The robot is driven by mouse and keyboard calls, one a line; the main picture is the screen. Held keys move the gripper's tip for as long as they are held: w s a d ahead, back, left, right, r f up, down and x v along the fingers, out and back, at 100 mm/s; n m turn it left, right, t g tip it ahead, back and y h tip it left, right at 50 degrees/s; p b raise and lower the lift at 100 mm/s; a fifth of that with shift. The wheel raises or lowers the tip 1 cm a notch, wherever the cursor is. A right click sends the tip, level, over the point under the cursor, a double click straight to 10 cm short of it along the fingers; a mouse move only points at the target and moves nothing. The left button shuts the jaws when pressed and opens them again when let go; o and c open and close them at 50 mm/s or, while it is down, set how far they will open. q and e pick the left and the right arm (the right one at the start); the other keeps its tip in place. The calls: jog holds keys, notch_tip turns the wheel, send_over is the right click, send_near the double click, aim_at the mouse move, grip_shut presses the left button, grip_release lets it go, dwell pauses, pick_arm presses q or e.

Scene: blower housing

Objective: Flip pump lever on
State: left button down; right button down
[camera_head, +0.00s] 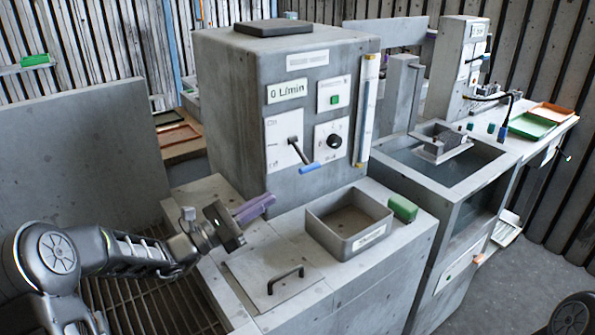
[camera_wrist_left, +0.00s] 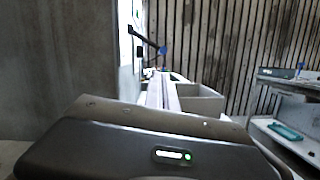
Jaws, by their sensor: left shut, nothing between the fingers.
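The pump lever (camera_head: 299,152) is a dark rod with a blue grip (camera_head: 309,168), mounted on a white plate on the front of the grey control cabinet. It points outward and slopes down to the right; the plate's labels are too small to read. The display above it (camera_head: 287,91) reads 0 L/min. In the left wrist view the lever (camera_wrist_left: 147,40) sticks out from the cabinet ahead, its blue tip (camera_wrist_left: 163,50) beyond my fingers. My left gripper (camera_head: 256,207), with purplish fingers, is shut and empty, below and left of the lever, not touching it. My right gripper is not in view.
A grey open bin (camera_head: 349,240) sits on the ledge below the panel, with a green block (camera_head: 403,208) beside it. A black handle (camera_head: 286,279) is on the hatch in front. A black knob (camera_head: 334,141) and green button (camera_head: 334,99) are right of the lever.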

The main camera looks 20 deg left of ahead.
aim_at(301, 155)
pick_arm(q)
jog(key=shift+s, duration=0.1)
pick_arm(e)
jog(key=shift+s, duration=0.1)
pick_arm(q)
jog(key=shift+d, duration=0.1)
